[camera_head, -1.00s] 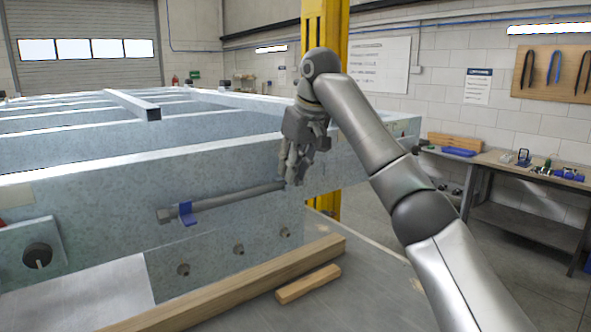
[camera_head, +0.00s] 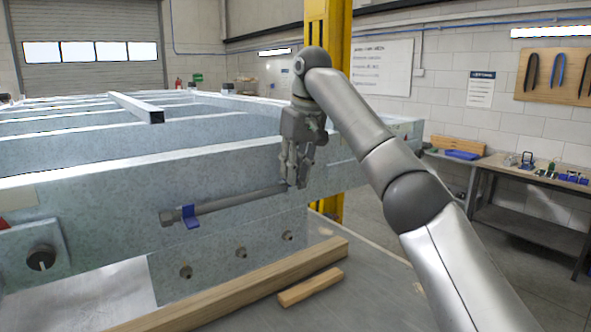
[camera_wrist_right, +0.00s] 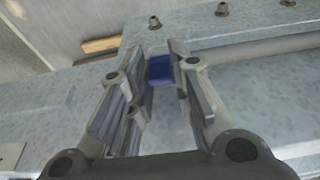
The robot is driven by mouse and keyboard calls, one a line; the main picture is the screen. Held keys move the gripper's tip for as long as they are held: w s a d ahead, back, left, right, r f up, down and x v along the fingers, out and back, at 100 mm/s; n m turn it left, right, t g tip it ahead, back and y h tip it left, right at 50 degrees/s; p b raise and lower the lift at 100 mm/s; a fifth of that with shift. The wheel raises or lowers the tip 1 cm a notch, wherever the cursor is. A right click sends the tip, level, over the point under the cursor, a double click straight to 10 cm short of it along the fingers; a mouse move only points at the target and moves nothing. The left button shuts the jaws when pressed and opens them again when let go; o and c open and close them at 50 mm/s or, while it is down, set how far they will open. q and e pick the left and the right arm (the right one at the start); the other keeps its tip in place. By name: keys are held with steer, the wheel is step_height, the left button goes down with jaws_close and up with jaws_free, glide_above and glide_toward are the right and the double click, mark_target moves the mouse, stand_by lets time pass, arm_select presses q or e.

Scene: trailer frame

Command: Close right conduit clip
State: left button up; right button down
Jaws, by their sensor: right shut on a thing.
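The grey conduit (camera_head: 240,199) runs along the side of the galvanized trailer frame (camera_head: 110,222). A blue clip (camera_head: 191,217) sits around it near its left end. My right gripper (camera_head: 293,182) is at the conduit's right end, pointing down, and hides the clip there in the head view. In the right wrist view, the right blue clip (camera_wrist_right: 160,70) is between the tips of my right gripper (camera_wrist_right: 162,73), which is shut on it. The conduit (camera_wrist_right: 260,48) passes beside it. The clip's latch cannot be made out. My left gripper is not in view.
A long wooden beam (camera_head: 240,290) and a short wood block (camera_head: 310,287) lie below the frame side. Several round studs (camera_head: 241,252) stick out under the conduit. A workbench (camera_head: 520,176) stands at the right.

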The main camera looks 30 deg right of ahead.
steer(key=c, duration=1.3)
jaws_free()
steer(key=shift+f, duration=0.15)
steer(key=v, duration=0.7)
steer(key=shift+r, duration=0.25)
